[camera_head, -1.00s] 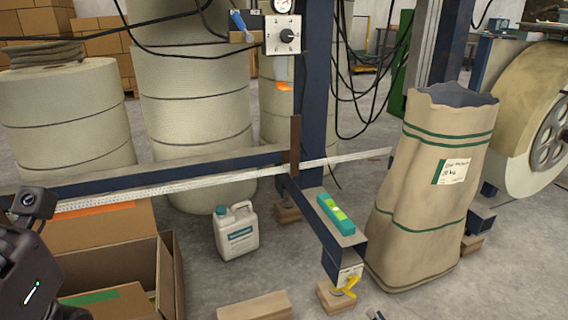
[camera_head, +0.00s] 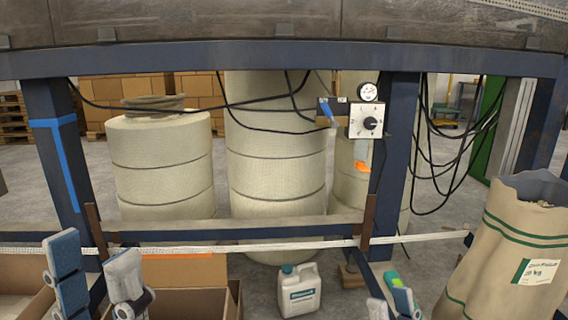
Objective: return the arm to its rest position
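My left gripper (camera_head: 95,278) is at the lower left, in front of the open boxes. Its two grey and blue fingers point up, stand apart, and hold nothing that I can see. Only grey fingertips of my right gripper (camera_head: 390,304) show at the bottom edge, right of the white jug. They stand close together, and the rest of it is out of the picture. A teal and green level (camera_head: 396,282) shows just behind these fingertips, partly hidden; I cannot tell whether they touch.
A blue steel frame (camera_head: 300,60) spans the top, with a white perforated strip (camera_head: 310,244) across lower down. A white jug (camera_head: 299,290), a brown sack (camera_head: 515,240), cardboard boxes (camera_head: 190,303) and large rolls (camera_head: 275,160) stand around it. A control box (camera_head: 368,121) hangs at the centre right.

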